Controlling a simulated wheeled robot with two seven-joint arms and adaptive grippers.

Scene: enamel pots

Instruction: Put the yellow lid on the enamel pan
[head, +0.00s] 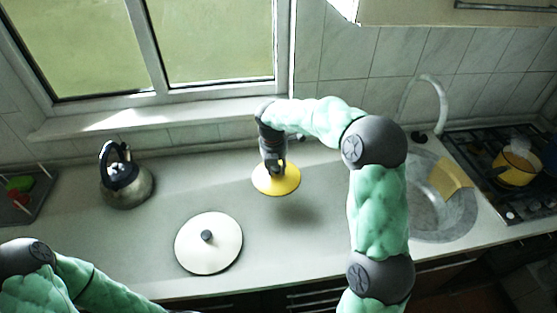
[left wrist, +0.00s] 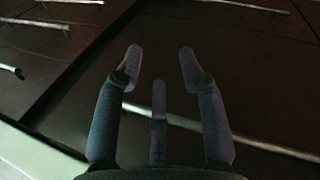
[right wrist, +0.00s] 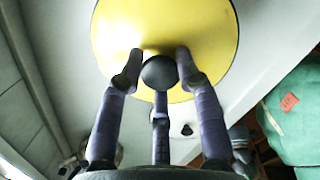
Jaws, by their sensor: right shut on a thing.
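The yellow lid (head: 277,180) is held level above the middle of the counter, with its shadow below and to the right. My right gripper (head: 275,165) is shut on its dark knob (right wrist: 160,72), and the right wrist view shows the fingers around the knob with the yellow disc (right wrist: 205,30) beyond. A yellow enamel pan (head: 514,172) stands on the stove at the far right, open on top with something pale inside or above it. My left gripper (left wrist: 160,65) is open and empty, facing dark cabinet fronts; its fingers are outside the head view.
A white lid with a dark knob (head: 215,250) lies on the counter front. A kettle (head: 126,185) stands at left, near a dark tray (head: 30,190) with coloured items. A round sink (head: 425,215) with a yellow cloth (head: 451,180) and a tall tap (head: 440,100) lies before the stove (head: 530,205).

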